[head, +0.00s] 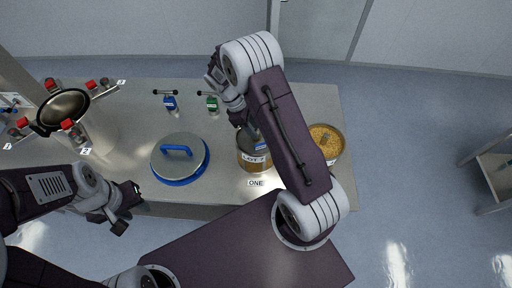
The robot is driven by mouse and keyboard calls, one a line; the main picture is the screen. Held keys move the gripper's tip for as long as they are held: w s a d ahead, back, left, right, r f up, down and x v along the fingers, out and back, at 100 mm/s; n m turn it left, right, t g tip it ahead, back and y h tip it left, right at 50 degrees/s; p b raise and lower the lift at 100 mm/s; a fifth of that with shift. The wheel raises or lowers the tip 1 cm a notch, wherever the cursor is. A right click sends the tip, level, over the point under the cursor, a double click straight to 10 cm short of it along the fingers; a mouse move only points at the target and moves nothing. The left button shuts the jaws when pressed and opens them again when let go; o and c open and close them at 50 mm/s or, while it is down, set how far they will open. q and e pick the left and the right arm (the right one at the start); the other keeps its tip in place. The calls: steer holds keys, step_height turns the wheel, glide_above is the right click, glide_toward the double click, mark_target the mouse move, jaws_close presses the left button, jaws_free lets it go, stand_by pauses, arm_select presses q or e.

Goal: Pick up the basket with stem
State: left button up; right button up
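A round, shallow container with golden contents (330,137) sits at the right end of the table, partly hidden by my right forearm. A small greyish piece shows near its middle. I cannot tell whether this is the basket with stem. A canister labelled "LOT 7" (250,160) stands to its left, behind a "ONE" label, its top partly covered by my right arm. My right gripper (237,118) is just above and beyond the canister, pointing down; its fingers are too hidden to read. My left gripper (130,207) is open and empty off the table's front edge.
A grey lid with blue rim and handle (180,158) lies mid-table. An open vessel with red-knobbed clamps (65,108) stands at the left. Small blue (170,103) and green (212,103) items lie at the back. Another table (490,165) stands far right.

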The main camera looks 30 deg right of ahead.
steer(key=shift+x, duration=1.3)
steer(key=shift+r, duration=0.1)
jaws_close()
steer(key=shift+w+r, duration=0.1)
